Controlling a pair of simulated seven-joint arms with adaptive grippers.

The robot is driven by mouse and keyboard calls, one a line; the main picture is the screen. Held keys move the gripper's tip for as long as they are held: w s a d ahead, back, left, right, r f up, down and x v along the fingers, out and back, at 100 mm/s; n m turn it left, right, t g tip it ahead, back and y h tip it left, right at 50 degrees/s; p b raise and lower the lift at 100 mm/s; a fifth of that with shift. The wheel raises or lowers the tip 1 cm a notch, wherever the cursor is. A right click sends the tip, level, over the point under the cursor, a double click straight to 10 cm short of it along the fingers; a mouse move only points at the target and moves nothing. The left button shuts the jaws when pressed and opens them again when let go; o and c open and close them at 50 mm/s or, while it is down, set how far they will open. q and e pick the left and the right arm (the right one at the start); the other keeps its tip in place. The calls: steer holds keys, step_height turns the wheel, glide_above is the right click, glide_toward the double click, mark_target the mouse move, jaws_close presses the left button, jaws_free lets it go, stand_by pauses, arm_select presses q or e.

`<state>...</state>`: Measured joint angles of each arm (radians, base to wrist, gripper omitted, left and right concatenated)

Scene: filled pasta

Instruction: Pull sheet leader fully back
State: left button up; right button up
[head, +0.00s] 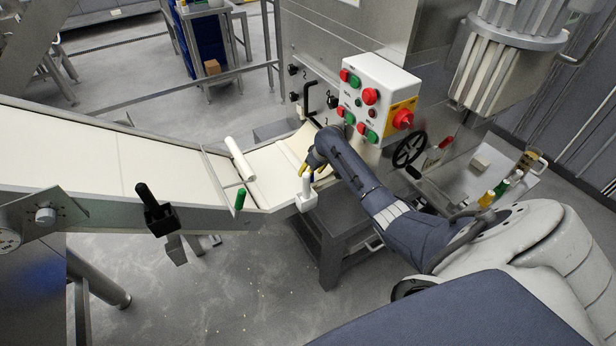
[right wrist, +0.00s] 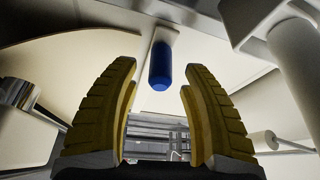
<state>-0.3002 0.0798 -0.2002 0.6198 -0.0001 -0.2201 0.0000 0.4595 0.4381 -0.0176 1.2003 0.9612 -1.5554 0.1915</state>
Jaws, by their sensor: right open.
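The cream pasta sheet (head: 290,153) lies on the conveyor bed beside the machine and curves upward near the machine wall. My right gripper (head: 309,170) hangs over the machine end of this bed, beside a white handle (head: 306,189). In the right wrist view the yellow fingers (right wrist: 158,105) stand wide apart and hold nothing. A blue rounded peg (right wrist: 160,66) on a pale strip appears between and beyond the fingers. A pale curved surface, perhaps the sheet, spreads behind it. Which part is the leader is not clear. My left gripper is out of view.
A white roller (head: 240,158) lies across the bed, with a green handle (head: 240,199) nearby. A black-handled clamp (head: 154,211) sits on the front rail. A control box (head: 375,97) and a black handwheel (head: 409,149) are close to my right arm.

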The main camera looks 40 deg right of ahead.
steer(key=shift+x, duration=1.95)
steer(key=shift+c, duration=0.5)
jaws_close()
